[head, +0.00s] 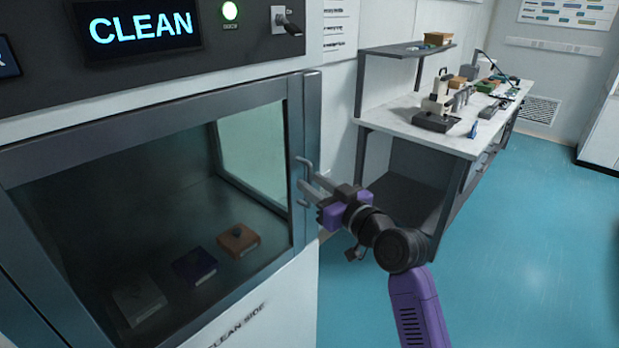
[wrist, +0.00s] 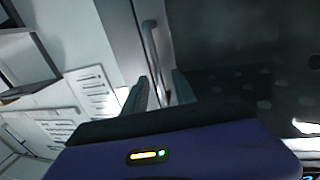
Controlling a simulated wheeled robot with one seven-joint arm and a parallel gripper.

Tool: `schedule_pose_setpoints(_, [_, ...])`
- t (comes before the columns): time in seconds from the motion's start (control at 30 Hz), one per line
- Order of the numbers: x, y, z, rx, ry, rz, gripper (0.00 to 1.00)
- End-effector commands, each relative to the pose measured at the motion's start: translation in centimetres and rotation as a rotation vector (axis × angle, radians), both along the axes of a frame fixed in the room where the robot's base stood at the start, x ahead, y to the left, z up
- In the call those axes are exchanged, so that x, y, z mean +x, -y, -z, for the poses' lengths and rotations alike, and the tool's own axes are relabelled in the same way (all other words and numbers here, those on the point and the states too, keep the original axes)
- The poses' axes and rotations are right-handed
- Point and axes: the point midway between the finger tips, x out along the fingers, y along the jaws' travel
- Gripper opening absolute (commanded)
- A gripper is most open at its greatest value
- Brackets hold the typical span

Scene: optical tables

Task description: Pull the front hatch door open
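The front hatch door (head: 150,121) is a grey-framed glass panel, and it looks shut in the head view. Its handle (head: 303,162) is a grey bar on the right edge of the frame. In the wrist view the handle (wrist: 151,38) runs down towards my fingers. My gripper (head: 309,184) is at the handle, reaching in from the right. In the wrist view my gripper (wrist: 162,82) has its fingers apart, with the bar appearing between them. I cannot tell whether either finger touches it. My fingers hide part of the handle.
Behind the glass lie an orange-brown box (head: 238,241), a purple box (head: 194,266) and a grey box (head: 139,299). A lit CLEAN display (head: 141,27) is above the door. A workbench (head: 400,121) with instruments stands behind my arm. Blue floor (head: 540,240) is clear at right.

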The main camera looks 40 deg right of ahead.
Motion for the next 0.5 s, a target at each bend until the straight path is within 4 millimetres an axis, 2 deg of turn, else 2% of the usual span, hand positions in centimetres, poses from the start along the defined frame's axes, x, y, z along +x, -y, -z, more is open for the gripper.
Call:
schedule_pose_setpoints(0.2, [1.5, 0.2, -0.1, 0.0, 0.001, 0.0, 0.33])
schedule_pose_setpoints(0.47, [1.6, 0.3, 0.0, 0.0, 0.001, 0.001, 0.33])
schedule_pose_setpoints(0.5, [1.6, 0.3, 0.0, 0.0, 0.001, 0.001, 0.25])
